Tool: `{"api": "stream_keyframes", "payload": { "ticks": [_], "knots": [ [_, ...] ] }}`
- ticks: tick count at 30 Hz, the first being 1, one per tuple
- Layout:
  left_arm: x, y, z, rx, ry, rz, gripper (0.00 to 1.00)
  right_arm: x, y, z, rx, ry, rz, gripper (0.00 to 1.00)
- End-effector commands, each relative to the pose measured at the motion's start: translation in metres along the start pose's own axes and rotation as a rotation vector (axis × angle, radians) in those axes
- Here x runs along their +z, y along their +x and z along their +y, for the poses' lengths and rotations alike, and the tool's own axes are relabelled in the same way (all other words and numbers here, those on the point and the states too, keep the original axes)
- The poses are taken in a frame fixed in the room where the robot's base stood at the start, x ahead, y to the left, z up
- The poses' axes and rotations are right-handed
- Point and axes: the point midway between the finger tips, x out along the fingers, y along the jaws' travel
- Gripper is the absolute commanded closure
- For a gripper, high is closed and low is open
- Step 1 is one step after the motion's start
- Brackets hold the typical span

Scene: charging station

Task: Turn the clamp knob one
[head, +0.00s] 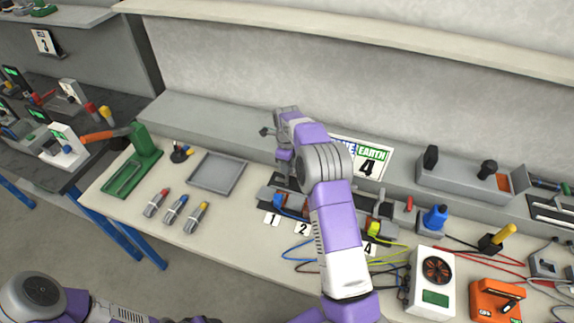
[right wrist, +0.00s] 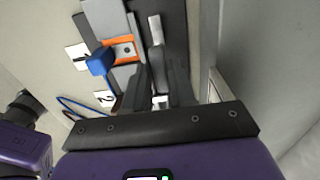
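The clamp block (head: 264,194) stands on the bench behind the number tags, largely hidden by my right arm. In the right wrist view it shows as a grey block (right wrist: 109,24) with an orange plate (right wrist: 125,50) and a blue plug (right wrist: 99,62) beside tag 1 (right wrist: 77,56). A narrow grey bar (right wrist: 156,32), perhaps the clamp knob, ends at the dark fingers of my right gripper (right wrist: 160,84). The fingers are a small gap apart; whether they press on the bar is unclear. In the head view the right gripper (head: 284,170) points down at the block. My left gripper is out of frame.
A grey tray (head: 218,172), several coloured cylinders (head: 176,209) and a green stand (head: 140,160) lie left of the block. A raised ledge (head: 215,125) runs behind.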

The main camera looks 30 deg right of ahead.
Motion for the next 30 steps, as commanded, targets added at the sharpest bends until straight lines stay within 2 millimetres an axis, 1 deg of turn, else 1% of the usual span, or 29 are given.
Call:
{"api": "stream_keyframes", "payload": {
  "ticks": [1, 4, 5, 12, 17, 23, 30],
  "knots": [
    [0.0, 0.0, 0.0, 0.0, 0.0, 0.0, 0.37, 0.0, 0.0, 0.0, 0.0, 0.0, 0.0, 0.83],
    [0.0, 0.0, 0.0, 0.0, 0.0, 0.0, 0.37, 0.0, 0.0, 0.0, 0.0, 0.0, 0.0, 0.99],
    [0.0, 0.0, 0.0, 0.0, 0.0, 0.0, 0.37, 0.0, 0.0, 0.0, 0.0, 0.0, 0.0, 1.0],
    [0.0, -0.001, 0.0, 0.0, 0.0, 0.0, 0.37, 0.0, -0.001, 0.0, 0.0, -0.009, 0.0, 1.0],
    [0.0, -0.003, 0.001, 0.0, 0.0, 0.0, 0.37, 0.0, -0.001, 0.0, 0.0, -0.051, 0.0, 1.0],
    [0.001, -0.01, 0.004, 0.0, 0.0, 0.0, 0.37, 0.0, -0.002, 0.0, 0.0, -0.168, 0.0, 1.0],
    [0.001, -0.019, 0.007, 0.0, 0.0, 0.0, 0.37, 0.0, -0.002, 0.0, -0.001, -0.384, 0.0, 1.0]
  ]
}}
